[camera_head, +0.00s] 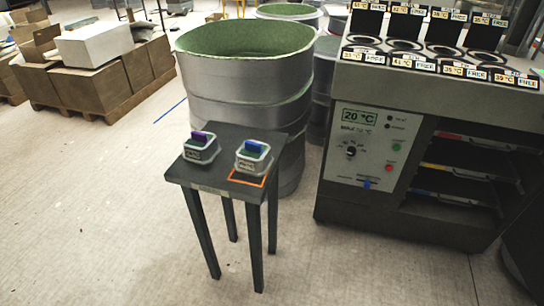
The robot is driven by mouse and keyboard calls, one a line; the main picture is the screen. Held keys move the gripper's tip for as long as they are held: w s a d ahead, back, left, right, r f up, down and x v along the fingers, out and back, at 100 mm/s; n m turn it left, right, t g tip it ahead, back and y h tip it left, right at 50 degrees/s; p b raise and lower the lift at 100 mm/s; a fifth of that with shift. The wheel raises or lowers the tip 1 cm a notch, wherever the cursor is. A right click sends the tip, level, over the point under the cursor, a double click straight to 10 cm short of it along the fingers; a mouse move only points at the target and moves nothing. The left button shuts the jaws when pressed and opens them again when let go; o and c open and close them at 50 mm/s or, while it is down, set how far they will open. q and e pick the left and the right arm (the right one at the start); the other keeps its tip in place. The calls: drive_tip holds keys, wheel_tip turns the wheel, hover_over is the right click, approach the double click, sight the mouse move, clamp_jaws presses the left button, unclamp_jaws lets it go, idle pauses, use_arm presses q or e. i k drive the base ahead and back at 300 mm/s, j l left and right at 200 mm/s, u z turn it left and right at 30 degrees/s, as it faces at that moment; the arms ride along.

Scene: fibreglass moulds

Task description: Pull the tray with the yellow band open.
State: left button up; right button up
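The cabinet (335,195) at the right has an open bay with dark trays stacked one above another. The tray with the yellow band (450,169) is the middle one; its front edge sits inside the bay and it looks pushed in. A tray with a red band (463,138) is above it, and a tray with a blue band (424,192) is below it. The inside of the bay is dark, so the tray surfaces are hard to make out. Neither of my grippers is in view.
A small dark table (218,165) stands left of the cabinet, holding two small containers, one purple-topped (200,146), one blue-topped (252,157). A large grey drum (245,85) stands behind it. Boxes (95,80) sit on a pallet far left. Floor before the cabinet is clear.

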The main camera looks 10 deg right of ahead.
sight(454, 156)
drive_tip(key=z, duration=1.9)
drive_tip(key=i+z, duration=0.15)
drive_tip(key=i, duration=0.25)
